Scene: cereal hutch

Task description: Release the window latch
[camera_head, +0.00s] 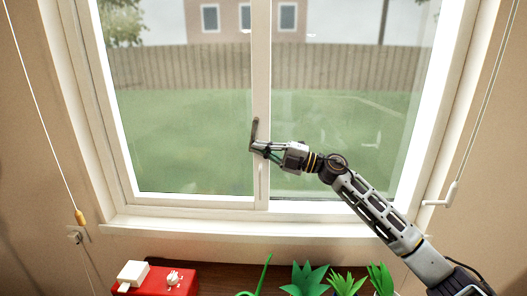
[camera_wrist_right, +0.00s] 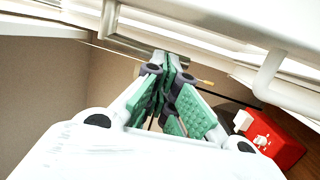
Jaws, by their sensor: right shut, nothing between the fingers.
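The window latch (camera_head: 254,130) is a dark grey, upright lever on the middle bar of the window in the head view. My right gripper (camera_head: 257,148) reaches in from the right, with its fingertips at the lower end of the latch. I cannot tell whether they touch it. In the wrist view the green-padded fingers of my right gripper (camera_wrist_right: 172,62) are shut with nothing between them. A grey metal bar passes just behind the fingertips there; I cannot tell whether it is the latch. My left gripper is not in view.
The sliding window (camera_head: 262,180) has a white frame and sill (camera_head: 200,224). Below it are green potted plants (camera_head: 305,277) and a red box (camera_head: 160,283) with white items on it, also in the wrist view (camera_wrist_right: 285,148). Blind cords hang at both sides.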

